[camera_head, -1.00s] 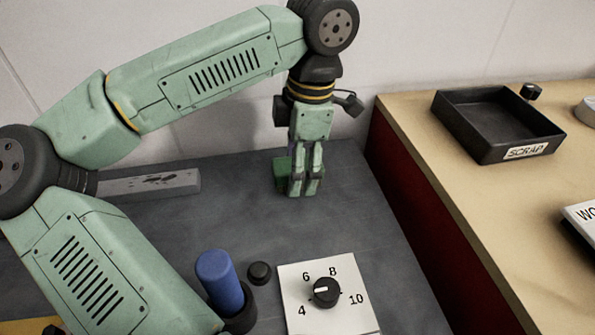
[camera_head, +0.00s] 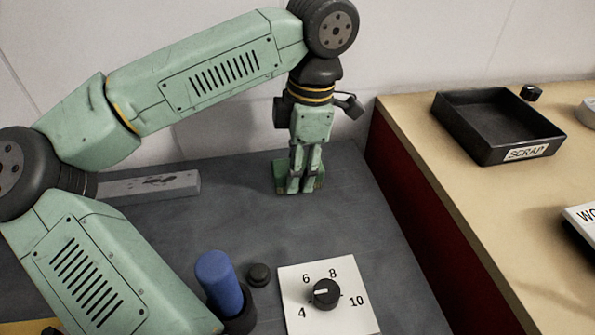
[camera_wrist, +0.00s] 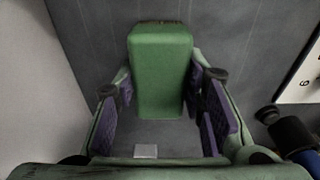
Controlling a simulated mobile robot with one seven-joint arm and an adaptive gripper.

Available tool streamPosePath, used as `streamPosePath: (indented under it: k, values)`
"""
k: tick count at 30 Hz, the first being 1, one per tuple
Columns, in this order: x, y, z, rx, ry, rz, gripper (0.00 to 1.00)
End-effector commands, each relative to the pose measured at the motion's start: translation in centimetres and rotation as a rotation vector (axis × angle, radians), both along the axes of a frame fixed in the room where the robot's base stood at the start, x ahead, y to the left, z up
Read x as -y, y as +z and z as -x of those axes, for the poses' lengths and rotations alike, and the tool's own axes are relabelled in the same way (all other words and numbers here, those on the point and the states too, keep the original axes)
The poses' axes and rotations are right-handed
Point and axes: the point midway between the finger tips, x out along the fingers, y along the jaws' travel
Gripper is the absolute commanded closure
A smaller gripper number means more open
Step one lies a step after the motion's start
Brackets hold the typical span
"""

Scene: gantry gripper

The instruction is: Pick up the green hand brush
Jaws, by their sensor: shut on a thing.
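The green hand brush (camera_head: 281,181) is low at the far side of the grey bench top, partly hidden behind my gripper (camera_head: 301,187). Green shows on both sides of the fingers. In the wrist view its green block-shaped body (camera_wrist: 160,65) lies between the purple finger pads of my gripper (camera_wrist: 162,88). My gripper points down and is shut on the brush. The brush's underside is hidden, and I cannot tell whether it touches the bench.
A grey bar (camera_head: 150,187) lies to the left at the back. A blue cylinder (camera_head: 219,281) stands in a dark holder near a black knob (camera_head: 258,274) and a dial plate (camera_head: 328,312). A SCRAP tray (camera_head: 498,148) sits on the tan bench at right.

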Motion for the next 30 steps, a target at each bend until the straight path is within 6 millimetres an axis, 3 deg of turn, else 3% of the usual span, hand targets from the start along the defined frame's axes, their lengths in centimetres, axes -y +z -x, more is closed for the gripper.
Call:
streamPosePath:
  k: [5, 17, 30]
  values:
    - [0.0, 0.0, 0.0, 0.0, 0.0, 0.0, 0.92]
    - [0.0, 0.8, 0.0, 0.0, 0.0, 0.0, 0.93]
    - [0.0, 9.4, 0.0, 0.0, 0.0, 0.0, 0.93]
